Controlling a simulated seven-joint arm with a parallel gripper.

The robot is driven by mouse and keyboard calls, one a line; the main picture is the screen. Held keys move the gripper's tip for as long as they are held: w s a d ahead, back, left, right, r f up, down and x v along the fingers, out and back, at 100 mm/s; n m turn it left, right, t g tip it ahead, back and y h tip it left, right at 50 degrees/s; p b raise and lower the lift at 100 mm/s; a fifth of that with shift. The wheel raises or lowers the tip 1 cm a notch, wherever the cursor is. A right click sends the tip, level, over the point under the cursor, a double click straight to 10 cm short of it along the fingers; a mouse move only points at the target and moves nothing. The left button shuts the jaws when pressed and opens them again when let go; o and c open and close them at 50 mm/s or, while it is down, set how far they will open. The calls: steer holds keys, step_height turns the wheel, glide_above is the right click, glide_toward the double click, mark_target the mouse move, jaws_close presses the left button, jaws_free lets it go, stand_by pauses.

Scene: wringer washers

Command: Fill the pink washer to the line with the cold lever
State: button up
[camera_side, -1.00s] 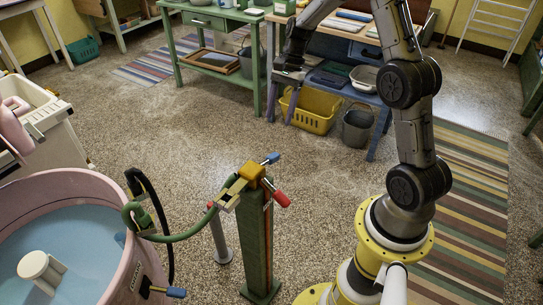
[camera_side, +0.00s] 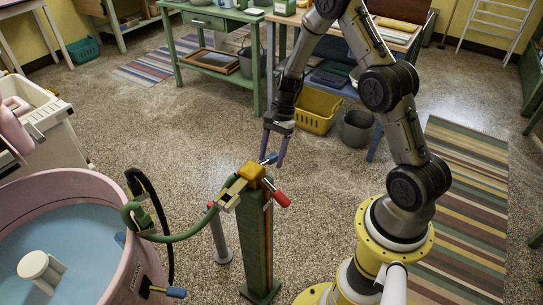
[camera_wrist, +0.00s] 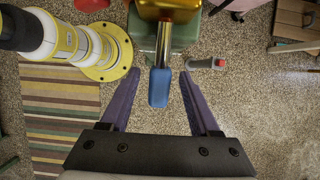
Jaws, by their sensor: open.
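The pink washer (camera_side: 130,262) stands at the lower left in the side view, with blue water (camera_side: 75,245) and a white agitator (camera_side: 38,268) in it. A green post (camera_side: 257,235) carries a brass valve (camera_side: 250,173) with a blue-handled lever (camera_side: 269,159) and a red-handled lever (camera_side: 281,199). A green hose (camera_side: 185,237) runs from the valve to the washer rim. My gripper (camera_side: 274,163) is open with purple fingers at the blue lever. In the wrist view, the blue handle (camera_wrist: 159,88) lies between the open fingers (camera_wrist: 160,92), apart from both. The fill line is not clear.
A black hose (camera_side: 165,225) and a blue-tipped lever (camera_side: 176,292) are at the washer's side. A grey post (camera_side: 220,240) stands left of the green post. A yellow basket (camera_side: 317,110) and a grey bucket (camera_side: 356,128) are behind my gripper.

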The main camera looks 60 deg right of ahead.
steer(key=shift+a+f, duration=0.1)
steer(key=shift+f, duration=0.05)
jaws_close()
stand_by(1.4)
